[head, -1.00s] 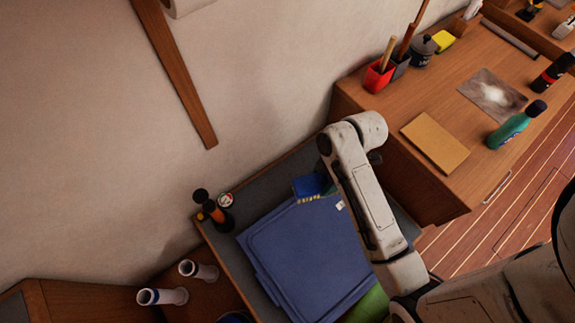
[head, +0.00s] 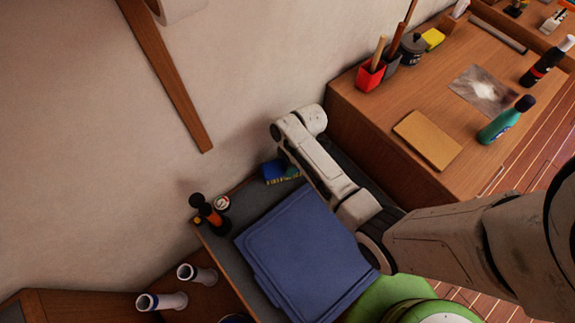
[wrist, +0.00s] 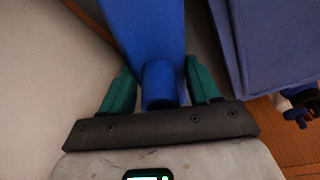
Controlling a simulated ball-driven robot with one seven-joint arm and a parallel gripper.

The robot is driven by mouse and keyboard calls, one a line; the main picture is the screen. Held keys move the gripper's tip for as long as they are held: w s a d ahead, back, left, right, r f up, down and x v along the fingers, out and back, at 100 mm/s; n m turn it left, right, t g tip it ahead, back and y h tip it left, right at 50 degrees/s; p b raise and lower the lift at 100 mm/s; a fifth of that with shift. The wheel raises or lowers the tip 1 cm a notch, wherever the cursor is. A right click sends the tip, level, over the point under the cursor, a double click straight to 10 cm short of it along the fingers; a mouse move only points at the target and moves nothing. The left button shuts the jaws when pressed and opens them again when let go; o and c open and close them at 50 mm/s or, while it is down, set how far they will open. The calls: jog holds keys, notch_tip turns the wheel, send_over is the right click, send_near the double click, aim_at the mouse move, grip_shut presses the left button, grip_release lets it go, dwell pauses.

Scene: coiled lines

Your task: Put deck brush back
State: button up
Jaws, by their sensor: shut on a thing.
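The deck brush (head: 273,169) is blue with a yellow bristle edge, near the wall at the back edge of the grey-lined surface (head: 222,236). In the wrist view, its blue body (wrist: 148,30) extends away from me and its round blue stub (wrist: 158,84) sits between my teal fingers. My gripper (wrist: 160,80) is shut on the brush. In the head view my gripper (head: 291,171) is mostly hidden by my arm. I cannot tell whether the brush touches the surface or the wall.
A blue lid or bin (head: 305,255) covers most of the grey surface. A dark bottle with orange (head: 208,214) and a small round tin (head: 222,203) stand left of it. The wooden counter (head: 385,155) at right holds a red cup (head: 369,76) and a green bottle (head: 505,121).

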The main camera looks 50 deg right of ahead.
jog(key=shift+f, duration=1.2)
jog(key=shift+f, duration=0.1)
jog(key=o, duration=1.1)
jog(key=shift+s, duration=0.1)
jog(key=v, duration=1.2)
jog(key=s+a+r+m+h, duration=0.1)
jog(key=s+a+r+m, duration=0.1)
jog(key=s+a+m, duration=0.1)
jog(key=s+a+r+m+h, duration=0.1)
jog(key=s+a+r+m, duration=0.1)
jog(key=s+m, duration=0.3)
jog(key=s+a+r+m, duration=0.2)
jog(key=s+a+m, duration=0.2)
jog(key=s, duration=0.4)
jog(key=shift+s+g+h, duration=0.35)
jog(key=shift+g+h, duration=0.05)
